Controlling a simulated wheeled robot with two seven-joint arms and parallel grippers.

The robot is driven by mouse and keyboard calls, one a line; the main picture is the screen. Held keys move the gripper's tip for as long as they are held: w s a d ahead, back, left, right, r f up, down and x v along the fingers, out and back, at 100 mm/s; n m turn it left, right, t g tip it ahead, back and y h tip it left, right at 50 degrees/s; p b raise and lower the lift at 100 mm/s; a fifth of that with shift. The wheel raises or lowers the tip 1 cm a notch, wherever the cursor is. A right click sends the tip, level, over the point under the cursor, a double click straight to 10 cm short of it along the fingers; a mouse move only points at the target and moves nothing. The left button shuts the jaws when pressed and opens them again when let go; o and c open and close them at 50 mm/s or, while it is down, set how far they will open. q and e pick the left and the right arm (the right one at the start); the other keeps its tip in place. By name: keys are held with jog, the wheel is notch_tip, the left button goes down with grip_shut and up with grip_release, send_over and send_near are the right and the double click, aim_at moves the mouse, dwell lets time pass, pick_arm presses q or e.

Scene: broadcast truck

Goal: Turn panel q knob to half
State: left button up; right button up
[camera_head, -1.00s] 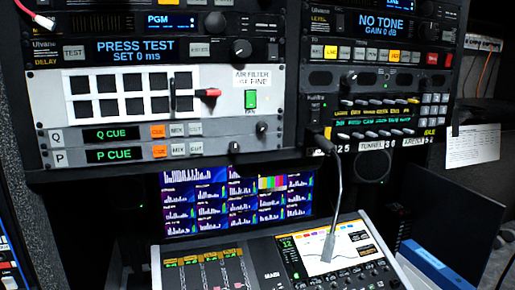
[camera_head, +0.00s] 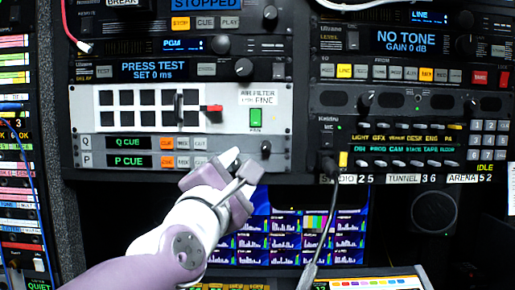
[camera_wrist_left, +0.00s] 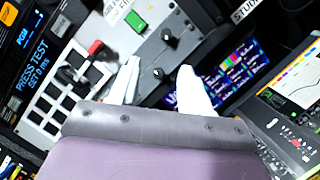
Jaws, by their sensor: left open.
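The Q panel (camera_head: 94,143) is a grey strip with a green "Q CUE" display. A small black knob (camera_head: 266,148) shows at its right end, below a green switch; it also shows in the left wrist view (camera_wrist_left: 167,35). Its pointer is too small to read. The P panel (camera_head: 94,160) lies just below. Its knob (camera_wrist_left: 158,73) shows between my left fingers in the wrist view and is hidden in the head view. My left gripper (camera_head: 241,164) is open and empty, in front of the P panel's right end, below and left of the Q knob. My right gripper is out of view.
A green switch (camera_head: 256,118) and a red-tipped lever (camera_head: 211,108) are above the Q panel. Monitors (camera_head: 285,245) and a mixing console (camera_head: 375,283) lie below.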

aim_at(266, 147)
pick_arm(q)
jog(key=w+d, duration=0.1)
jog(key=w, duration=0.1)
jog(key=w+d+r+p, duration=0.1)
jog(key=w, duration=0.1)
jog(key=w+d+r+p, duration=0.1)
jog(key=w+d, duration=0.1)
jog(key=shift+w, duration=0.15)
jog(key=w+p, duration=0.1)
jog(key=w, duration=0.1)
jog(key=shift+w+r, duration=0.15)
jog(key=shift+w, duration=0.25)
jog(key=shift+w+p, duration=0.3)
jog(key=shift+d, duration=0.3)
jog(key=shift+w+a, duration=0.1)
grip_shut()
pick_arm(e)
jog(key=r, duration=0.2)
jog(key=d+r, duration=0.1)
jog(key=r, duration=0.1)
